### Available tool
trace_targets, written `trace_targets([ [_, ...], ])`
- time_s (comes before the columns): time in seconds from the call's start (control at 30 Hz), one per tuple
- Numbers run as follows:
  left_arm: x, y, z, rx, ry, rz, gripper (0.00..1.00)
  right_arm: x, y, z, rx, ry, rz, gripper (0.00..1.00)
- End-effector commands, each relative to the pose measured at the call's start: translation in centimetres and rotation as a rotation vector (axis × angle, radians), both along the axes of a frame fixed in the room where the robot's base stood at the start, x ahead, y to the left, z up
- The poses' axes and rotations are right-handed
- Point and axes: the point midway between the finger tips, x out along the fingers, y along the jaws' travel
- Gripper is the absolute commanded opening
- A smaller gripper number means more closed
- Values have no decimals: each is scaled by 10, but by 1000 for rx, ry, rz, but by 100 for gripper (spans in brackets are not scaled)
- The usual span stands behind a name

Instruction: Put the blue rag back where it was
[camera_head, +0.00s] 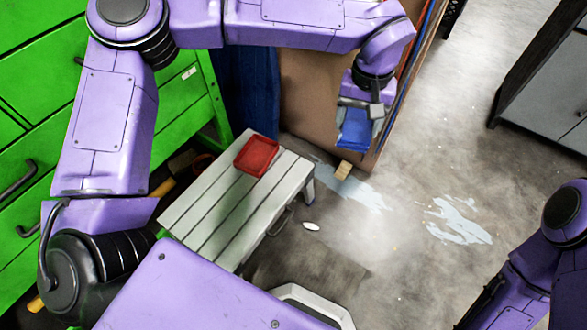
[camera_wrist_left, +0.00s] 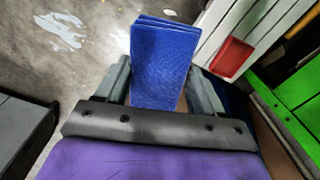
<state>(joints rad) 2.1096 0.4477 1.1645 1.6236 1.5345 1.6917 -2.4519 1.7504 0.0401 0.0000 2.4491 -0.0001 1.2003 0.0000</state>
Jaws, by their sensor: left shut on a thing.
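The blue rag (camera_head: 355,130) is folded and hangs from my left gripper (camera_head: 360,106), above the floor beside the cardboard panel. My left gripper is shut on it. In the left wrist view the rag (camera_wrist_left: 158,62) stands out as a layered blue slab between the two fingers of my left gripper (camera_wrist_left: 160,88). The head view shows part of my right arm at the lower right, but its gripper does not show.
A pale slatted bench (camera_head: 210,208) holds a red tray (camera_head: 256,156). A tan block (camera_head: 343,171) and a small white piece (camera_head: 311,226) lie on the floor. A brown panel (camera_head: 310,98) stands behind the rag. Green drawers (camera_head: 30,130) are at left; floor to the right is open.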

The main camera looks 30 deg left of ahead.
Motion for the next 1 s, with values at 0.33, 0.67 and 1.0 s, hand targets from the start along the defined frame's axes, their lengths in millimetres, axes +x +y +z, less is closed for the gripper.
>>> trace_targets([
  [0.33,-12,33,-79,6,3,901,44,-1,0,-2,0,2,0,38],
  [0.67,-41,60,-146,11,2,1758,44,-1,0,-4,0,2,0,38],
  [1.0,-84,83,-199,13,0,2553,44,-1,0,-6,0,2,0,38],
])
